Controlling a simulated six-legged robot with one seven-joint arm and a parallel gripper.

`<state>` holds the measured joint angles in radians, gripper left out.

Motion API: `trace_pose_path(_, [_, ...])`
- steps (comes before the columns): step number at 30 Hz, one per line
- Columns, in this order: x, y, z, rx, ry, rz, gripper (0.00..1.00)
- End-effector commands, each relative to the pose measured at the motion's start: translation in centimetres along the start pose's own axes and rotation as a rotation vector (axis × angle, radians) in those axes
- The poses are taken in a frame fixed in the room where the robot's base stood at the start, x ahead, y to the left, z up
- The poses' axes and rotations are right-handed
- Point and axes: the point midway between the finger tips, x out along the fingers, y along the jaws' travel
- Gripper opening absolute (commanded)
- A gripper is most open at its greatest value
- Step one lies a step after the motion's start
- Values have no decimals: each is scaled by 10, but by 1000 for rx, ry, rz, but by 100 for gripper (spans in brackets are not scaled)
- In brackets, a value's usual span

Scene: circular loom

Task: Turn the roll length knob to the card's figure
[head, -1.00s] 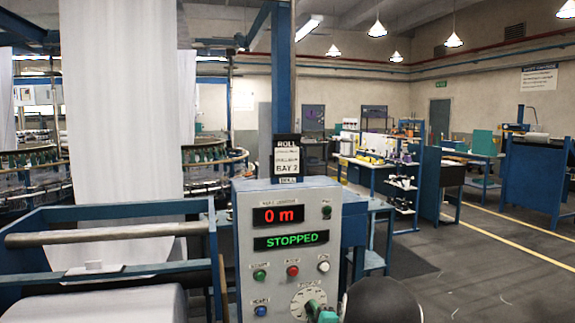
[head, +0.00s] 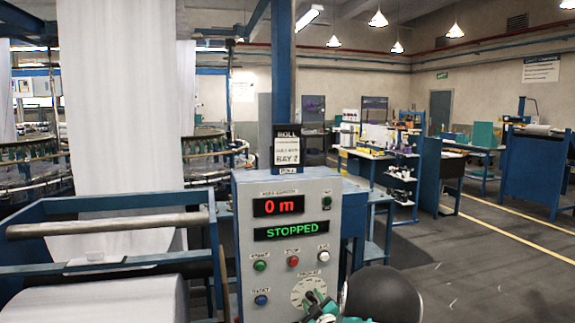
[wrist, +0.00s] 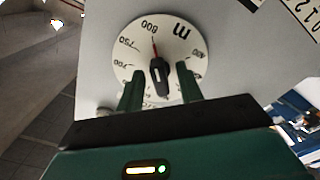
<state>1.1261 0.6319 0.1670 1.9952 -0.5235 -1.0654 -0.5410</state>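The roll length knob (wrist: 159,76) is a dark bar in the middle of a white dial (wrist: 185,60) marked in metres. In the wrist view its red pointer line points close to the 800 mark. My gripper (wrist: 160,88) is open, with one dark green finger on each side of the knob and gaps visible between. In the head view my gripper (head: 318,304) covers part of the dial (head: 303,292) low on the grey control panel (head: 243,230).
The panel's red display (head: 279,206) reads 0 m and the green display (head: 291,233) reads STOPPED. Several push buttons sit close above and left of the dial. A white fabric roll (head: 100,300) lies left of the panel. Open floor lies to the right.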

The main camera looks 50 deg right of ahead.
Motion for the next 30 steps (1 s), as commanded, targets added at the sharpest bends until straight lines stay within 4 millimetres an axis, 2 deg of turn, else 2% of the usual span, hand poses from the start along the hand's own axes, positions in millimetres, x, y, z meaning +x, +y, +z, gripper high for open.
trace_pose_path(8, [-5,0,0,-2,0,0,36])
trace_pose_path(22, [-65,0,0,-3,-1,-1,36])
trace_pose_path(30, [-71,0,0,-2,0,-1,36])
